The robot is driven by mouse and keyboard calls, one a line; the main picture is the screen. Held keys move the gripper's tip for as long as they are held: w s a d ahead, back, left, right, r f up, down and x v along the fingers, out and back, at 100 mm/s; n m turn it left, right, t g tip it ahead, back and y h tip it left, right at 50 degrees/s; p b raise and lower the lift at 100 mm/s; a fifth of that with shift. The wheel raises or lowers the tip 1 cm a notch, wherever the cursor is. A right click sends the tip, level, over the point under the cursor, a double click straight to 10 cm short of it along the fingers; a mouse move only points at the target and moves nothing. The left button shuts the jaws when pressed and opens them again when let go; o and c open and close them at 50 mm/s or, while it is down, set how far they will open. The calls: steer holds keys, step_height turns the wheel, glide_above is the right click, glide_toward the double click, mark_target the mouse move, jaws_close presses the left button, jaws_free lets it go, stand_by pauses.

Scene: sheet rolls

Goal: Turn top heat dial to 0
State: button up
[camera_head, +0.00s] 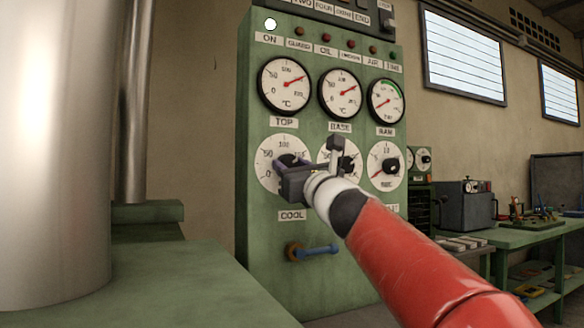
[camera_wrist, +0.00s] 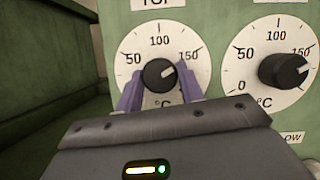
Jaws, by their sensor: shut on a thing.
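The top heat dial has a round white scale face (camera_head: 265,160) under the TOP label on the green panel. Its black knob (camera_wrist: 158,75) shows in the wrist view, with its pale pointer line aimed up and right, close to the 150 mark. My gripper (camera_wrist: 161,80) has one purple finger on each side of this knob and is shut on it. In the head view my gripper (camera_head: 284,163) reaches the knob from the right and hides part of the dial. The 0 mark shows at the lower left of the face in the head view.
The base dial (camera_wrist: 283,70) sits close on the right, partly behind my wrist in the head view. The RAM dial (camera_head: 386,166) is farther right. The top gauge (camera_head: 283,84) is above. A blue-handled valve (camera_head: 316,252) is below. A large metal cylinder (camera_head: 55,150) stands left.

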steer(key=shift+n+y, duration=0.4)
steer(key=shift+n, duration=0.1)
steer(key=n+g, duration=0.1)
steer(key=n, duration=0.1)
steer(key=n+g+y, duration=0.1)
steer(key=n, duration=0.2)
steer(key=shift+d+y, duration=0.15)
steer(key=shift+y, duration=0.15)
steer(key=n+g, duration=0.1)
steer(key=n, duration=0.2)
steer(key=n+g+y, duration=0.1)
steer(key=n+g, duration=0.1)
steer(key=n, duration=0.2)
steer(key=shift+w+r, duration=0.1)
steer(key=shift+r, duration=0.05)
steer(key=n+g, duration=0.2)
steer(key=n, duration=0.3)
steer(key=shift+d+r, duration=0.1)
steer(key=n, duration=0.3)
steer(key=shift+g+h, duration=0.4)
steer(key=shift+n, duration=0.6)
steer(key=o, duration=1)
steer(key=shift+r, duration=0.1)
